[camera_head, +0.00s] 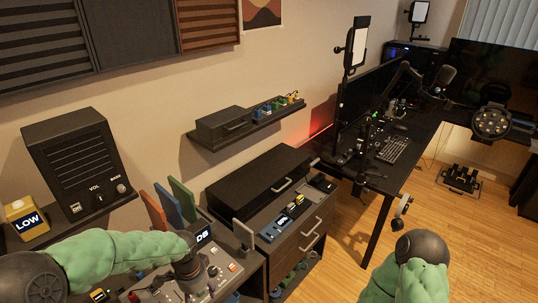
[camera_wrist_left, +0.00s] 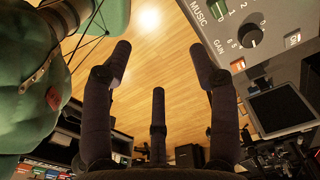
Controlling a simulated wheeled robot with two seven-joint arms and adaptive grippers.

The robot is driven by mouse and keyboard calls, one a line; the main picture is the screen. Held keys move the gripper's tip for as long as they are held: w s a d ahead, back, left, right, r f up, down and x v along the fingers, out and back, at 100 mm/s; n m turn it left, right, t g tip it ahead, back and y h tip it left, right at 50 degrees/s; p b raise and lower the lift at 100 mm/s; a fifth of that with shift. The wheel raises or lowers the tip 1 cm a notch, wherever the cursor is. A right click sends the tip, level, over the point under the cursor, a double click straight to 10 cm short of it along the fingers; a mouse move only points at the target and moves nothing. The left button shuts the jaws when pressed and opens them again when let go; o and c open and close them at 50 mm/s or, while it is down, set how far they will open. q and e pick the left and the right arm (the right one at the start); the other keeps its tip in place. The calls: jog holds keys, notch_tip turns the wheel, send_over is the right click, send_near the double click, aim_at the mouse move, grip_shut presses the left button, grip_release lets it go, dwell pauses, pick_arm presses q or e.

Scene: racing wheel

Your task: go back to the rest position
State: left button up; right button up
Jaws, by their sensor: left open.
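My left arm (camera_head: 120,255) comes in from the left in a green sleeve and reaches over the control panel (camera_head: 232,250). My left gripper (camera_wrist_left: 160,68) is open in the left wrist view, with its dark fingers spread apart and nothing between them. The wooden floor shows between the fingers. In the head view the dark wrist end is above the panel, and its fingers are hard to make out. Part of my right arm (camera_head: 415,280) shows at the bottom right, green with a dark round joint. My right gripper is not in view.
A speaker box (camera_head: 75,165) and a yellow LOW block (camera_head: 25,220) stand at the left. A wall shelf (camera_head: 240,125) and a drawer cabinet (camera_head: 300,235) are beyond the panel. A desk (camera_head: 400,170) with monitors stands at the back right. Open floor (camera_head: 465,225) lies at the right.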

pick_arm(q)
jog(key=s+d+f+n+h, duration=0.1)
jog(key=s+d+f+n, duration=0.2)
jog(key=f, duration=0.5)
jog(key=s+d+f+n+h+b, duration=0.1)
jog(key=s+d+f+n, duration=0.3)
jog(key=f, duration=0.4)
jog(key=s+d+f+n+h+b, duration=0.1)
jog(key=s+d+f+n, duration=0.2)
jog(key=f, duration=0.6)
jog(key=s+n, duration=0.2)
jog(key=s, duration=0.1)
jog(key=shift+s+d+n+h, duration=0.3)
jog(key=shift+n+h, duration=0.1)
pick_arm(e)
jog(key=shift+w+f, duration=0.25)
jog(key=shift+f, duration=0.4)
jog(key=shift+w+f, duration=0.25)
jog(key=shift+f, duration=0.35)
